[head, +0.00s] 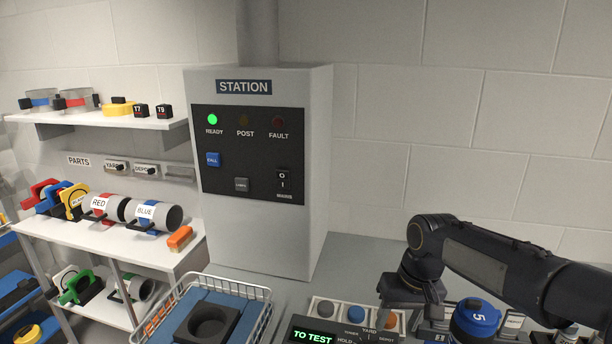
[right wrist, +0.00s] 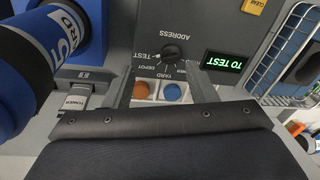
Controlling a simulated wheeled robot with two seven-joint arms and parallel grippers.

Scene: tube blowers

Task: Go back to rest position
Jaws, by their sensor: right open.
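My right gripper (head: 408,298) is in the lower right of the head view, pointing down over the console beside the station. In the right wrist view its two fingers (right wrist: 165,88) stand apart, with nothing held between them. The black address knob (right wrist: 172,52) is just beyond the fingertips and appears clear of them. The green display (head: 313,336) reads TO TEST; it also shows in the right wrist view (right wrist: 224,65). My left gripper is not in view.
A blue canister (head: 476,318) stands close beside my right gripper. A wire basket (head: 255,292) holds a blue block with a dark round socket. The grey station cabinet (head: 318,180) stands behind, its READY lamp (head: 212,120) green. Shelves with parts (head: 100,238) are at left.

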